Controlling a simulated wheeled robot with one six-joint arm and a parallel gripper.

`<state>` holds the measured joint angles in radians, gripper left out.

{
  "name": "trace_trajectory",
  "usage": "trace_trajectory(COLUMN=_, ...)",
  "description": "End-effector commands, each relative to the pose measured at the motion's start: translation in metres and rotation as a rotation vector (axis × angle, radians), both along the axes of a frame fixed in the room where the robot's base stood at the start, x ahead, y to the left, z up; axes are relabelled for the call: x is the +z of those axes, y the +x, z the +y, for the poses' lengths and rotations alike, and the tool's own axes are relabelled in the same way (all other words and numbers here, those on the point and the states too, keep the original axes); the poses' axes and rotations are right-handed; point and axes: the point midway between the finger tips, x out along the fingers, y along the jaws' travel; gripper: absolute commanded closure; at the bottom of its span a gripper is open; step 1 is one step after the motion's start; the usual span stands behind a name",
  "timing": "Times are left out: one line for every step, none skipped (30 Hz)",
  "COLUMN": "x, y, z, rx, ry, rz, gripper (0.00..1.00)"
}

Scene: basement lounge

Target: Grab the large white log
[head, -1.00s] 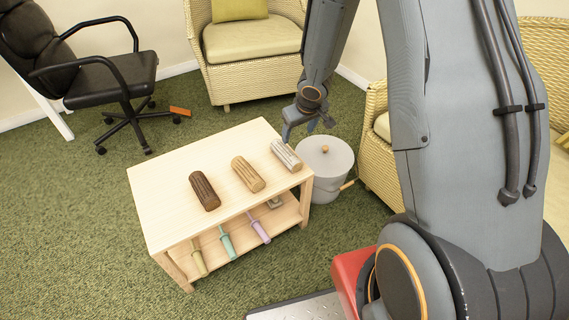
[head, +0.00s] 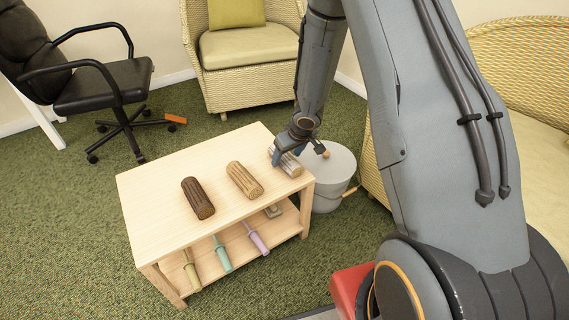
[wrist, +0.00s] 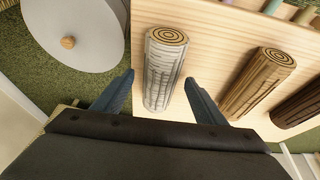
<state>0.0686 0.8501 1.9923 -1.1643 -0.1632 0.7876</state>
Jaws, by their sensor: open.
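The white log (head: 289,165) lies on the wooden table's top near its right edge, partly hidden by my gripper in the head view. In the wrist view the white log (wrist: 162,72) has pale, streaked bark and a ringed end, and its near part lies between my fingers. My gripper (wrist: 160,95) is open, with one finger on each side of the log and visible gaps to both. In the head view my gripper (head: 298,150) is at the log's far end. I cannot tell its exact height over the table.
A tan log (head: 244,180) and a dark brown log (head: 198,198) lie to the left on the table (head: 150,205). A lidded grey-white bin (head: 335,170) stands by the table's right side. Several coloured-handled items lie on the lower shelf (head: 205,265). Armchairs and an office chair stand around.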

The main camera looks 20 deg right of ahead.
Motion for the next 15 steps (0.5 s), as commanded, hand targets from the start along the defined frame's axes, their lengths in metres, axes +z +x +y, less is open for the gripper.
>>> trace_trajectory(x=-0.0102, y=0.0039, z=0.0013, rx=0.001, ry=0.0, rz=0.0, gripper=0.35)
trace_trajectory(x=-0.0125, y=0.0051, z=0.0017, rx=0.001, ry=0.0, rz=0.0, gripper=0.35)
trace_trajectory(x=-0.0145, y=0.0061, z=0.002, rx=0.001, ry=0.0, rz=-0.001, gripper=0.35)
trace_trajectory(x=-0.0155, y=0.0065, z=0.0022, rx=0.001, ry=0.0, rz=-0.001, gripper=0.35)
trace_trajectory(x=-0.0158, y=0.0067, z=0.0023, rx=0.001, ry=0.0, rz=-0.001, gripper=0.35)
trace_trajectory(x=-0.0157, y=0.0067, z=0.0023, rx=0.001, ry=0.0, rz=-0.001, gripper=0.35)
trace_trajectory(x=-0.0153, y=0.0066, z=0.0024, rx=0.001, ry=0.0, rz=-0.001, gripper=0.35)
trace_trajectory(x=-0.0149, y=0.0065, z=0.0024, rx=0.001, ry=0.0, rz=-0.001, gripper=0.35)
trace_trajectory(x=-0.0146, y=0.0064, z=0.0023, rx=0.001, ry=0.0, rz=-0.001, gripper=0.35)
trace_trajectory(x=-0.0146, y=0.0063, z=0.0023, rx=0.001, ry=0.0, rz=-0.001, gripper=0.35)
trace_trajectory(x=-0.0146, y=0.0063, z=0.0023, rx=0.001, ry=0.0, rz=-0.001, gripper=0.36)
trace_trajectory(x=-0.0146, y=0.0063, z=0.0023, rx=0.001, ry=0.0, rz=0.0, gripper=0.43)
trace_trajectory(x=-0.0146, y=0.0063, z=0.0023, rx=0.001, ry=0.0, rz=0.0, gripper=0.48)
trace_trajectory(x=-0.0146, y=0.0063, z=0.0023, rx=0.001, ry=0.0, rz=0.0, gripper=0.53)
trace_trajectory(x=-0.0146, y=0.0062, z=0.0022, rx=0.001, ry=0.0, rz=0.0, gripper=0.6)
